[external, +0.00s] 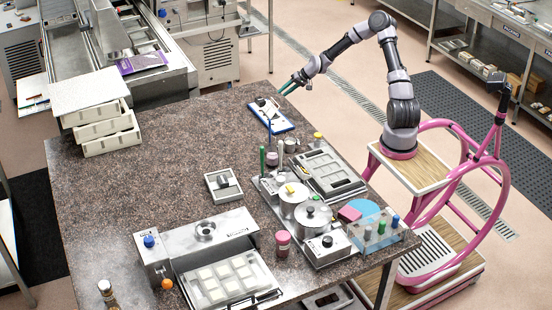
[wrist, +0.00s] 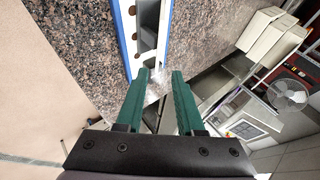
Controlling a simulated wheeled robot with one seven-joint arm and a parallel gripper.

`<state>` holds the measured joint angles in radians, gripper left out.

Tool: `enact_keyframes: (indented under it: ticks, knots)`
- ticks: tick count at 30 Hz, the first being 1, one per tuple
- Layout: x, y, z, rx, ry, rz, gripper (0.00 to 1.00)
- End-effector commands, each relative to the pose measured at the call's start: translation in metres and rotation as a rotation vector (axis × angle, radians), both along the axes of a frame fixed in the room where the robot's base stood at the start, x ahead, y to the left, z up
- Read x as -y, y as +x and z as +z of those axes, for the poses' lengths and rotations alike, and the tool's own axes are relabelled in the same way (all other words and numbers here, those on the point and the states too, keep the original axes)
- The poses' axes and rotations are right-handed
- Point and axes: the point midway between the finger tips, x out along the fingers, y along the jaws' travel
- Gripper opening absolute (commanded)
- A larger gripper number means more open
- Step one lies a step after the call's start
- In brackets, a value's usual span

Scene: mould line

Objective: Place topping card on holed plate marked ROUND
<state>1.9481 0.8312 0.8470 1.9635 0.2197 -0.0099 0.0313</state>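My gripper (external: 284,87) is at the far right edge of the stone-topped table, its green fingers apart. In the wrist view, the gripper (wrist: 162,80) is open, with no object clearly held between the fingers. A white, blue-edged plate (external: 281,127) lies on the table just below the gripper. It also shows in the wrist view (wrist: 131,38), with dark round holes along it, just beyond the fingertips. Dark items lie on its upper part in the external view. I cannot read a ROUND mark, and I cannot tell which thing is the topping card.
Stacked cream trays (external: 107,131) stand at the table's left. The table's middle and left are largely clear.

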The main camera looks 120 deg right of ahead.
Motion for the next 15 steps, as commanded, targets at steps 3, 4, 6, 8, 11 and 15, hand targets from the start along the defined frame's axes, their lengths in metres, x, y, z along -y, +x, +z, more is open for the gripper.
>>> enact_keyframes:
  ticks: [3, 4, 6, 8, 11, 15]
  knots:
    - [-0.003, -0.005, 0.004, -0.001, 0.000, 0.000, 0.37]
    - [-0.003, -0.005, 0.005, -0.001, 0.000, 0.000, 0.37]
    - [-0.004, -0.005, 0.005, -0.001, 0.001, 0.000, 0.37]
    - [-0.004, -0.004, 0.005, -0.001, 0.001, 0.002, 0.37]
    - [-0.013, 0.007, 0.010, -0.018, -0.002, 0.032, 0.37]
    - [-0.058, 0.052, 0.026, -0.099, -0.018, 0.162, 0.37]
